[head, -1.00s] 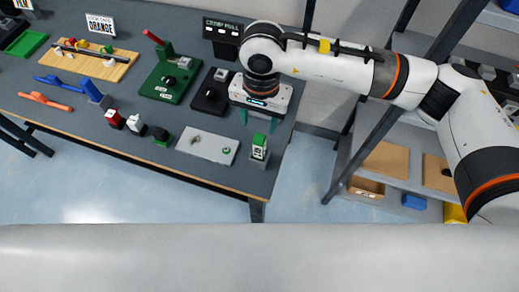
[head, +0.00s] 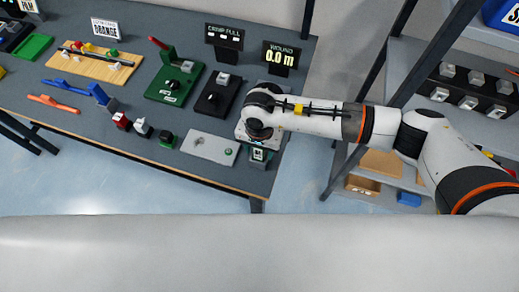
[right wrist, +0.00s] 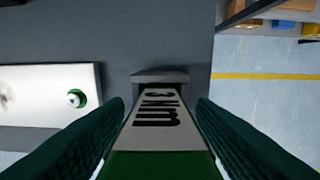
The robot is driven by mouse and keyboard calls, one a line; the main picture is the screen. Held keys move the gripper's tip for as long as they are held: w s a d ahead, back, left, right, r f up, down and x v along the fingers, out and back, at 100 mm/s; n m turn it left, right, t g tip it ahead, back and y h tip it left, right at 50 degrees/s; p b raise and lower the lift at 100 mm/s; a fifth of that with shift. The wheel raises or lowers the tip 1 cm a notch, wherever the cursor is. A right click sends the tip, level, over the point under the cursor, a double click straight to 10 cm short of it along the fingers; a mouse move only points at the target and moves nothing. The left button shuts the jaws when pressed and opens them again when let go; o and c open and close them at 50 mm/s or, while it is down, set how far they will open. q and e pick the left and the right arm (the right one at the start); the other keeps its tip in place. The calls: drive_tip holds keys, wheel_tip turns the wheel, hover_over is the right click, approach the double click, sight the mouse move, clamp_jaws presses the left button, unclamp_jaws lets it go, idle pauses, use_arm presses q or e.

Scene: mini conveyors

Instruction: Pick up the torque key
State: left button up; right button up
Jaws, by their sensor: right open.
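The torque key, a block with a pale face marked "3 Nm" and a green end, stands in a small grey holder near the table's right front corner. In the right wrist view the key (right wrist: 158,112) lies between the two dark green fingers of my right gripper (right wrist: 160,108). The fingers are open on either side of it, and I cannot tell whether either touches it. In the head view the right gripper (head: 258,148) is over the key (head: 258,156), partly hiding it. My left gripper is not in view.
A light grey plate (head: 208,148) with a green-ringed knob is just left of the key. Small red, white and green blocks (head: 142,128) stand farther left. A black device (head: 217,95) and a green press (head: 174,80) are behind. Shelving (head: 470,110) stands right of the table.

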drive_tip(key=shift+f, duration=0.1)
drive_tip(key=shift+c, duration=0.5)
clamp_jaws()
